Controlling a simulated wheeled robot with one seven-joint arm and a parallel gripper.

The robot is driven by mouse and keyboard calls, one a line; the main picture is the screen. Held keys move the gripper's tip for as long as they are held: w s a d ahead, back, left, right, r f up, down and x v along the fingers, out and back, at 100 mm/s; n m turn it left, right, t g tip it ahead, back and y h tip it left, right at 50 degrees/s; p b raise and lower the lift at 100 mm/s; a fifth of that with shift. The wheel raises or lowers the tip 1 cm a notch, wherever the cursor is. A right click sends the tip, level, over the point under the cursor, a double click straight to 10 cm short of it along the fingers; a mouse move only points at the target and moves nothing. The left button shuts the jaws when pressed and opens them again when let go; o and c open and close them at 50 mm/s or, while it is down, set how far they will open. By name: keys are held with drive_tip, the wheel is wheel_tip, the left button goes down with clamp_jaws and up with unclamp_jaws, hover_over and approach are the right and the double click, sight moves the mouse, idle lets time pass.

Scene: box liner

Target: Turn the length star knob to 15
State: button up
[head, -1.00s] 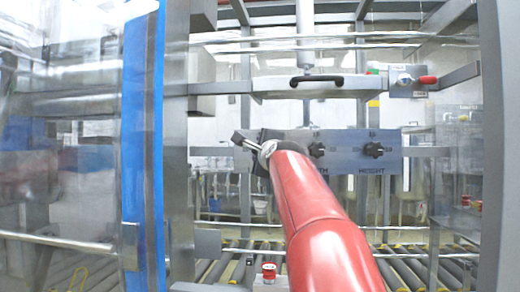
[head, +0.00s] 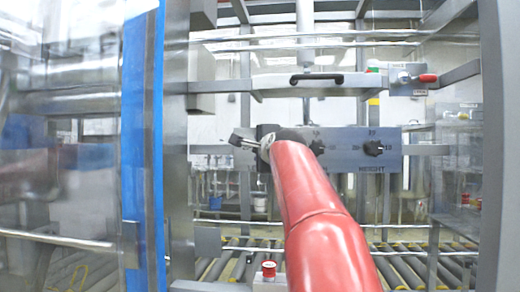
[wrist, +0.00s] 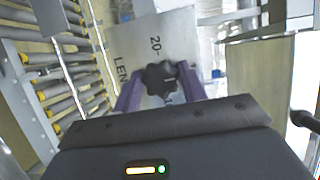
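In the wrist view, the black length star knob (wrist: 160,77) sits on a grey panel (wrist: 133,45) with "LEN" and "20" showing beside it; the rest of the scale is partly hidden. My gripper (wrist: 161,84) has its two purple fingers spread, one on each side of the knob. A gap shows at the left finger; the right finger is very close to the knob, and contact cannot be told.
A blue-edged post (head: 143,150) stands left. Rollers (head: 400,268) lie below, with a red button (head: 268,269).

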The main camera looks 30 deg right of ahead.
drive_tip(key=o, duration=0.4)
drive_tip(key=b+v, duration=0.2)
drive_tip(key=v, duration=0.5)
drive_tip(key=shift+s, duration=0.4)
drive_tip(key=s+a+f+n+g+y, duration=0.1)
drive_tip(key=s+a+f+n+g, duration=0.3)
drive_tip(key=s+f, duration=0.5)
drive_tip(key=s+a+f+n+g+y, duration=0.1)
drive_tip(key=s+a+f+n+g, duration=0.3)
drive_tip(key=f, duration=1.7)
drive_tip(key=s+a+f+n+g+y, duration=0.1)
drive_tip(key=s+a+f+n+g, duration=0.3)
drive_tip(key=s+a+f+n, duration=0.4)
drive_tip(key=s+f+n, duration=0.4)
drive_tip(key=s+f, duration=0.2)
drive_tip(key=f, duration=0.2)
drive_tip(key=shift+a+y, duration=0.3)
drive_tip(key=shift+y, duration=0.1)
